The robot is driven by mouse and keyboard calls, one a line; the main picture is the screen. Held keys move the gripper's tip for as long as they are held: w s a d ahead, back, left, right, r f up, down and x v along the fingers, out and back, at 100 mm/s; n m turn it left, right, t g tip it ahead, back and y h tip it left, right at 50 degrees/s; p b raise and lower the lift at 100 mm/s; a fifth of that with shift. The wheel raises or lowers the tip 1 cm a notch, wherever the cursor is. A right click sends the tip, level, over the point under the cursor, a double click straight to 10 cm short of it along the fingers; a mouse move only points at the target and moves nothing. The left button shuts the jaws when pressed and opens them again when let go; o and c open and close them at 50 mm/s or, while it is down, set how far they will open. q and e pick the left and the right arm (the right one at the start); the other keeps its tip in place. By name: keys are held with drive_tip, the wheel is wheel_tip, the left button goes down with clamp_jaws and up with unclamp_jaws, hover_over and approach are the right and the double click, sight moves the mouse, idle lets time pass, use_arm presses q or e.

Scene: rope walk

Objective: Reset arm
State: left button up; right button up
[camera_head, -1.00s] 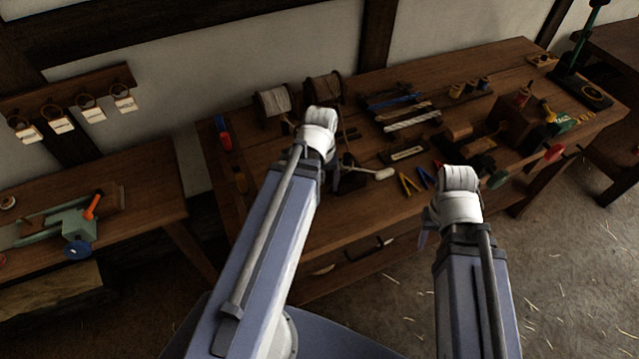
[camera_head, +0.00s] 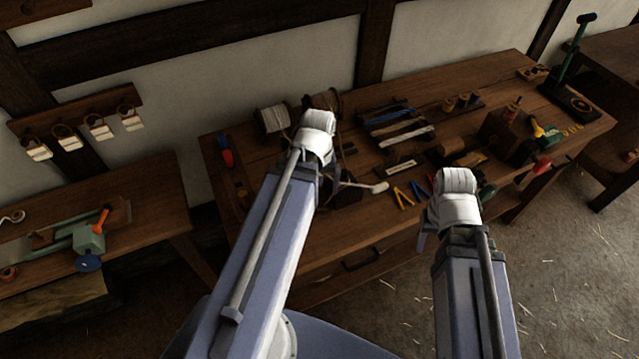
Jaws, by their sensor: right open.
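My left arm (camera_head: 265,240) reaches up from the bottom middle to its white wrist (camera_head: 315,138), which shows in front of the long wooden workbench (camera_head: 300,240). Its gripper is hidden behind the wrist and forearm. My right arm (camera_head: 475,300) stands at the lower right, with its white wrist (camera_head: 457,200) before the bench's front edge. Only a small part of my right gripper (camera_head: 423,240) shows, below and left of that wrist. It is open, and I see nothing in it.
A second bench (camera_head: 150,205) with a green clamp (camera_head: 90,240) is at the left. A green stand (camera_head: 572,60) is at the far right. Open floor (camera_head: 560,270) lies at the lower right.

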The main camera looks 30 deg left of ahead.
use_arm(q)
drive_tip(key=shift+d, duration=0.1)
drive_tip(key=s+d+m+y, duration=0.1)
drive_tip(key=s+d+m, duration=0.2)
drive_tip(key=d+m, duration=0.7)
drive_tip(key=d, duration=0.9)
drive_tip(key=shift+d, duration=0.25)
drive_tip(key=shift+s, duration=0.1)
idle(0.6)
